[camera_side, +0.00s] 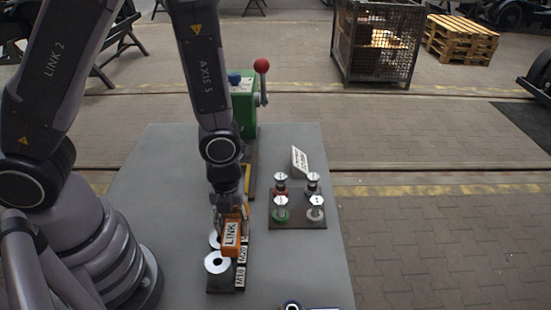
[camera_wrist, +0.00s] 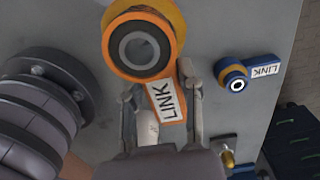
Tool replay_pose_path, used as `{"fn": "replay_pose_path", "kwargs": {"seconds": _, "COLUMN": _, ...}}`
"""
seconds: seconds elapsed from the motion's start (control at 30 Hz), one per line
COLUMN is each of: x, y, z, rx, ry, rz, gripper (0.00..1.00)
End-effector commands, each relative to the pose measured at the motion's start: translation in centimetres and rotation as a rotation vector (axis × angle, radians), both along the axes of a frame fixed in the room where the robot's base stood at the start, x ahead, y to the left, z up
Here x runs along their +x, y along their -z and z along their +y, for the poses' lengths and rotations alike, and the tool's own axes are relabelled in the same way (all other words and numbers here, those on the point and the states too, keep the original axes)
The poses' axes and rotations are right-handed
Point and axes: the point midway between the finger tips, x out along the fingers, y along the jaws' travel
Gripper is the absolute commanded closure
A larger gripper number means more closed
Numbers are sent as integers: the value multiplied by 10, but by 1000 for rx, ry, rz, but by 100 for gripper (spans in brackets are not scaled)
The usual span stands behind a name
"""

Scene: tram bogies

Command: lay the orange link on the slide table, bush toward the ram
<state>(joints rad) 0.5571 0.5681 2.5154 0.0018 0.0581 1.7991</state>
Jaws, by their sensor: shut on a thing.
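The orange link (camera_side: 231,238) hangs from my gripper (camera_side: 232,206) over a dark tray (camera_side: 222,290) in the side view. In the wrist view the label stem of the orange link (camera_wrist: 166,102) lies between the two fingers of my gripper (camera_wrist: 160,100), which is shut on it. Its round end with the grey bush points away from the fingers, toward the top of the picture. A green press (camera_side: 243,112) with a red-knobbed lever stands at the far side of the bench. A dark, yellow-edged base (camera_side: 249,184) reaches out from it; my arm hides much of it, and I cannot make out the ram.
White ring pieces (camera_side: 217,263) sit in the tray, beside labels such as M10. A blue link (camera_wrist: 237,82) lies at the bench's near edge.

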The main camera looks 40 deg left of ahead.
Motion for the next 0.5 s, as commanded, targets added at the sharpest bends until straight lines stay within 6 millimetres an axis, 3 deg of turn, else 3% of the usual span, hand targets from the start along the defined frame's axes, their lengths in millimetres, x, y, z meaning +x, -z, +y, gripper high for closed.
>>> {"fn": "replay_pose_path", "kwargs": {"seconds": 0.17, "x": 43, "y": 5, "z": 29, "rx": -1, "ry": -16, "rz": -3, "gripper": 100}}
{"fn": "replay_pose_path", "kwargs": {"seconds": 0.3, "x": 90, "y": 11, "z": 74, "rx": -1, "ry": -18, "rz": -4, "gripper": 100}}
{"fn": "replay_pose_path", "kwargs": {"seconds": 0.5, "x": 133, "y": 19, "z": 146, "rx": 1, "ry": -14, "rz": -4, "gripper": 100}}
